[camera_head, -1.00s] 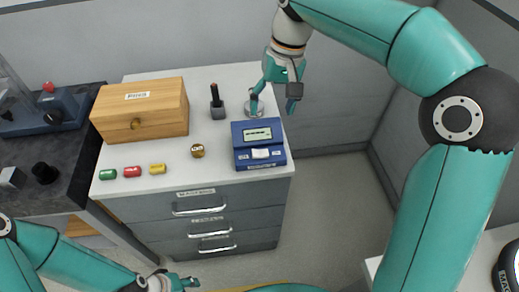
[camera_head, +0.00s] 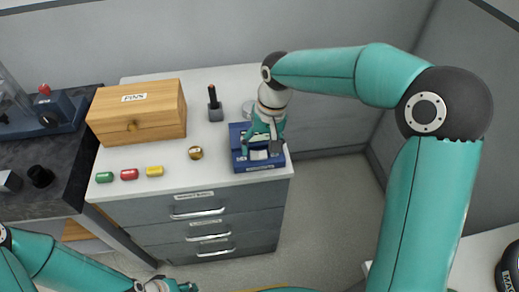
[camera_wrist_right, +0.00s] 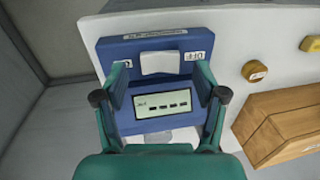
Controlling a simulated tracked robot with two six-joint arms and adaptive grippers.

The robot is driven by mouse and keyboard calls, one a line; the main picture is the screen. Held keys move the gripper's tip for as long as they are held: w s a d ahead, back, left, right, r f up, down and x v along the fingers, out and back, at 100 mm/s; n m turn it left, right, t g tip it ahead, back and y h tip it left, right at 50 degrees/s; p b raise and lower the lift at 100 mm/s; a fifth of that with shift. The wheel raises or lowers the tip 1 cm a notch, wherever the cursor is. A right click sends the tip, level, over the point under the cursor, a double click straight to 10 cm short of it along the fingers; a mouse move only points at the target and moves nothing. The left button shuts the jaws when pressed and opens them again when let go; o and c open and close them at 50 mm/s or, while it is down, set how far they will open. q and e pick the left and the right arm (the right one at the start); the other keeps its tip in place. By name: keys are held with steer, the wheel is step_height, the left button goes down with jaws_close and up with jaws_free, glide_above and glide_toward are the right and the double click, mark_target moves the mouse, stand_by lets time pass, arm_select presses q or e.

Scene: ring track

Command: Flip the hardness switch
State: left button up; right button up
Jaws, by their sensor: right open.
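The blue hardness tester (camera_head: 268,165) stands at the front right of the white cabinet top. In the right wrist view the blue tester (camera_wrist_right: 145,45) shows a lit display (camera_wrist_right: 160,106) and a white rocker switch (camera_wrist_right: 162,63), with a label on each side; one seems to read OFF. My right gripper (camera_head: 262,147) is open and empty, above the tester. In the wrist view its fingers (camera_wrist_right: 162,82) stand on either side of the display and switch, apart from the switch. My left gripper (camera_head: 180,287) is low at the bottom edge, partly cut off.
A wooden box (camera_head: 137,112), a dark upright tool on a block (camera_head: 215,105) and a brass knob-like piece (camera_head: 196,153) stand left of the tester. Green (camera_head: 105,177), red (camera_head: 129,174) and yellow (camera_head: 155,171) cylinders lie near the front edge. A dark bench adjoins at left.

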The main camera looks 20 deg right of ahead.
mark_target(260, 154)
steer(key=shift+a+f, duration=0.15)
steer(key=shift+f, duration=0.7)
steer(key=shift+c, duration=0.2)
steer(key=c, duration=1.1)
steer(key=shift+a+r+h+p, duration=0.15)
steer(key=shift+h+p, duration=0.2)
steer(key=shift+h, duration=0.35)
steer(key=o, duration=1.1)
steer(key=shift+o, duration=0.2)
step_height(260, 154, up, 12)
steer(key=shift+d, duration=0.2)
